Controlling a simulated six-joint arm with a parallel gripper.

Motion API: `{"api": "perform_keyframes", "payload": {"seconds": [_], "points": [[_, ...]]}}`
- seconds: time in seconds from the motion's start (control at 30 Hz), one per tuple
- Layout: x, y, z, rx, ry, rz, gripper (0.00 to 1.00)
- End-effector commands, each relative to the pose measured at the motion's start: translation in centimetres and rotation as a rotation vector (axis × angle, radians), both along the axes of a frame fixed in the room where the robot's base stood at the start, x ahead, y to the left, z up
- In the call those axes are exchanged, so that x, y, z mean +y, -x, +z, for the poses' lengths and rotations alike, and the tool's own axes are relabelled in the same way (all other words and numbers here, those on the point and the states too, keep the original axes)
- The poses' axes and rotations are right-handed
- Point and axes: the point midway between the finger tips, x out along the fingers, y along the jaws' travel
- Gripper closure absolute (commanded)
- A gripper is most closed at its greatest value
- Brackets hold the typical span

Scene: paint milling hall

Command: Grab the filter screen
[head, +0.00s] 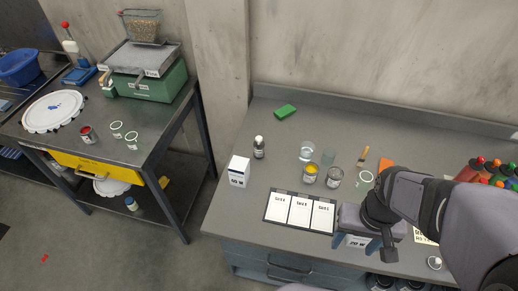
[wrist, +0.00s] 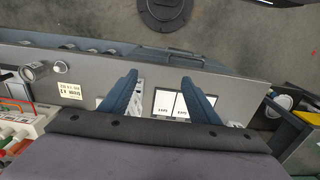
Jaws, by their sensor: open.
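No single object is plainly recognisable as the filter screen. My gripper (head: 363,248) is open over the front edge of the right bench, fingers pointing down, apart from all three discs. In the wrist view, my gripper (wrist: 158,78) shows nothing held between its blue fingers.
Coloured bottles (head: 490,172) crowd the right. The bench's back left is mostly clear.

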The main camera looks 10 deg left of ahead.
Motion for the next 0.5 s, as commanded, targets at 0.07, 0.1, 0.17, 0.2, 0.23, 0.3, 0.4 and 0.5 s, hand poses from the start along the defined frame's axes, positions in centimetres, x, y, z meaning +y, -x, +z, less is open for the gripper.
{"api": "perform_keyframes", "payload": {"seconds": [0.07,0.1,0.17,0.2,0.23,0.3,0.4,0.5], "points": [[0.0,-0.1,0.5,-0.004,0.000,0.000,0.44],[0.0,-0.2,0.9,-0.005,0.000,0.000,0.44],[0.0,-0.2,1.7,-0.007,0.000,0.000,0.44],[0.0,-0.2,2.4,-0.009,0.000,0.000,0.44],[0.0,-0.2,2.9,-0.008,0.000,0.000,0.44],[0.0,-0.2,4.0,-0.008,0.000,0.000,0.44],[0.5,-0.6,4.3,-0.010,-0.018,-0.024,0.44],[2.3,-2.4,3.3,-0.030,-0.079,-0.102,0.44]]}}
